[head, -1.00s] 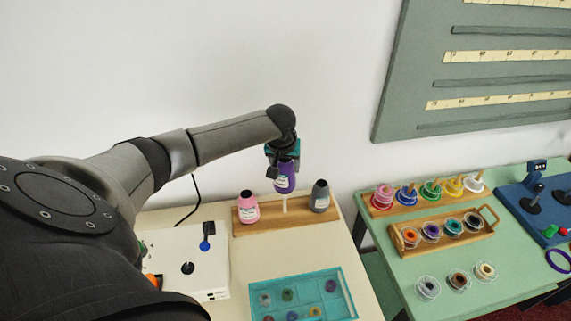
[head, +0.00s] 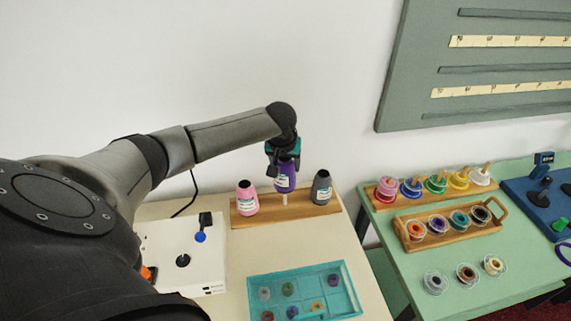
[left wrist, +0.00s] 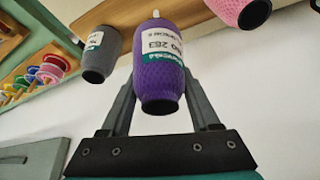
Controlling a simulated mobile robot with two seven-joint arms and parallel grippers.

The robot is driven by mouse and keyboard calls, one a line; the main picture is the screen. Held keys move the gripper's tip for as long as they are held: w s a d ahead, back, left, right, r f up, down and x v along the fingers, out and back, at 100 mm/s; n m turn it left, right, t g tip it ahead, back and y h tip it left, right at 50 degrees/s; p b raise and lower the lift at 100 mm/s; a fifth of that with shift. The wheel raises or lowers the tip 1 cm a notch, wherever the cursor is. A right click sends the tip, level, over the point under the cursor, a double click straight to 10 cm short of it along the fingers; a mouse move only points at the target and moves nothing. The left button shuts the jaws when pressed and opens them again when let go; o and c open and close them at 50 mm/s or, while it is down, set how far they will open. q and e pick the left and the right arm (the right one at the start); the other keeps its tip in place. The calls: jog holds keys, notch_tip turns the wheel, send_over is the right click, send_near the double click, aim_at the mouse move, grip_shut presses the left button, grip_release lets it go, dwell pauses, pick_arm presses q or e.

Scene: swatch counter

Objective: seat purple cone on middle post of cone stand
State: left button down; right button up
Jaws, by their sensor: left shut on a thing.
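The purple cone (head: 284,178) is held upright by my left gripper (head: 283,158), directly above the middle of the wooden cone stand (head: 262,218). The white middle post (head: 285,199) shows just under the cone; whether its tip has entered the cone is hard to tell. In the left wrist view the purple cone (left wrist: 160,70) sits between the two fingers, labelled side showing, with a white post end (left wrist: 156,14) at its far end. A pink cone (head: 247,197) stands on the stand's left post and a grey cone (head: 321,187) on its right.
A white box (head: 182,255) with a black knob and a blue-tipped part stands to the left. A teal compartment tray (head: 343,303) lies in front of the stand. The green table (head: 400,262) at right carries spool racks. My right gripper is out of view.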

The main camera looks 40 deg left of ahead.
pick_arm(q)
jog(key=shift+f+b, duration=1.65)
jog(key=shift+f, duration=2.05)
jog(key=shift+c, duration=0.2)
grip_release()
jog(key=shift+r, duration=0.1)
jog(key=p+v, duration=0.2)
jog(key=v, duration=1.3)
jog(key=shift+p, duration=0.35)
jog(key=shift+w, duration=0.1)
